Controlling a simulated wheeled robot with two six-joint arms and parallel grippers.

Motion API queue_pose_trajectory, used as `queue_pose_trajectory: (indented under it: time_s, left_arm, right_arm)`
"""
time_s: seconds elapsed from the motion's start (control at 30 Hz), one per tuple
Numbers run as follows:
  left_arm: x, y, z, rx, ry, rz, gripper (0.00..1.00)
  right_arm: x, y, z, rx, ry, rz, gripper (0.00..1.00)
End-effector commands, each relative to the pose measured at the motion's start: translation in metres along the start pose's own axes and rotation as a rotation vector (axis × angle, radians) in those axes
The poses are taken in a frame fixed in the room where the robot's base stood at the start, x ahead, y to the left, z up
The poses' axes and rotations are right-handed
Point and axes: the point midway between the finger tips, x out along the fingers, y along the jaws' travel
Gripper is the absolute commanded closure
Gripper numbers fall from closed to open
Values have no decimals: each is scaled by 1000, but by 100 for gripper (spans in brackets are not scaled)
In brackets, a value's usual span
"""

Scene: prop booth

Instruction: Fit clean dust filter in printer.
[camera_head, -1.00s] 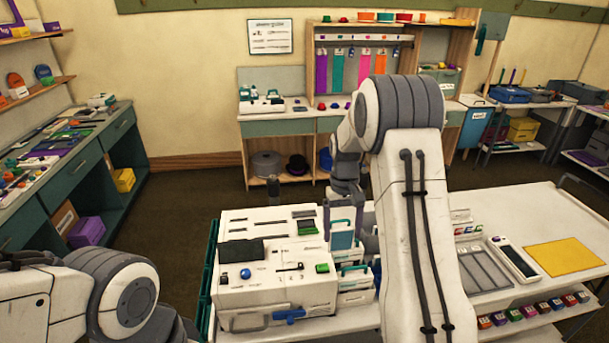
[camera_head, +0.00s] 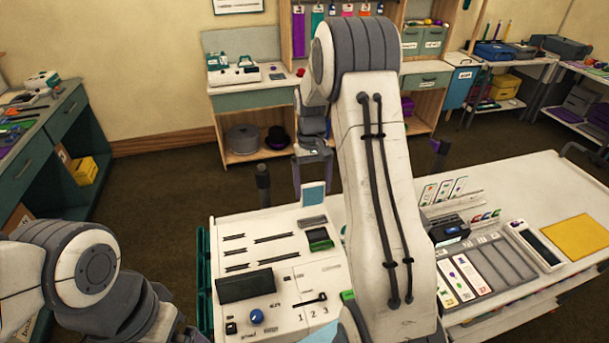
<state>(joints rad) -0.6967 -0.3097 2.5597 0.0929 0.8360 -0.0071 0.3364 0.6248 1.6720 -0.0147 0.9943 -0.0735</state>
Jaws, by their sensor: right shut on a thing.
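The white printer (camera_head: 285,268) stands at the front centre, with slots, a dark panel, a blue knob and a green part on its top. My right gripper (camera_head: 312,176) is above its back edge, pointing down. My right arm hides the printer's right side. My left arm shows at the lower left, but its gripper is out of view.
Right of my right arm, the white table holds a tray of cards (camera_head: 490,262), a dark device (camera_head: 447,230), and a yellow sheet (camera_head: 582,237). A dark post (camera_head: 263,184) rises behind the printer. A workbench (camera_head: 262,98) stands farther back.

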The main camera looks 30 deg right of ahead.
Motion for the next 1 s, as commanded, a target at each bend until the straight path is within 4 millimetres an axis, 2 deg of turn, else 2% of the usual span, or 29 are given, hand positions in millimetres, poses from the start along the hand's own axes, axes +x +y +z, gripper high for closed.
queue_pose_trajectory:
  time_s: [0.27, 0.7, 1.0]
  left_arm:
    - [9, -1, 1, 1, 0, 0, 0]
    - [37, -3, 2, 0, 0, 0, 0]
    - [41, -3, 2, -2, 0, 0, 0]
  right_arm:
    - [11, 3, -1, 4, 0, -1, 33]
    - [43, 0, -6, 0, 0, 0, 33]
    - [47, 0, -7, 0, 0, 0, 33]
